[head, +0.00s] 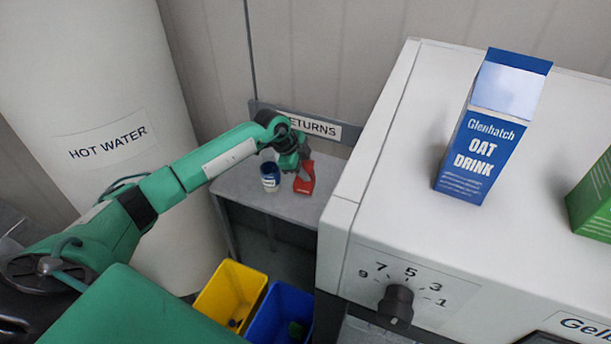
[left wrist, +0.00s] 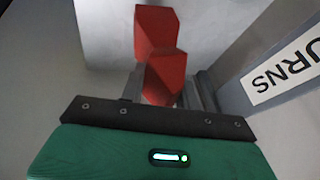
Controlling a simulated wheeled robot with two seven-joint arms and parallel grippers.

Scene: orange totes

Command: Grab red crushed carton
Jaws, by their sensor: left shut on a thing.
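The red crushed carton (head: 305,179) is at the right end of the small grey returns table in the head view. It also shows in the left wrist view as a bent, angular red shape (left wrist: 158,45). My left gripper (head: 301,168) reaches down over it from the left and is shut on it. In the left wrist view the fingers (left wrist: 160,88) lie on both sides of the carton's near part. Whether the carton touches the table is hard to tell. My right gripper is not in view.
A blue and white cup (head: 270,177) stands left of the carton on the returns table (head: 240,187). Yellow (head: 232,290) and blue (head: 284,312) bins sit below. A white appliance (head: 390,180) with a blue oat drink carton (head: 490,128) stands close on the right.

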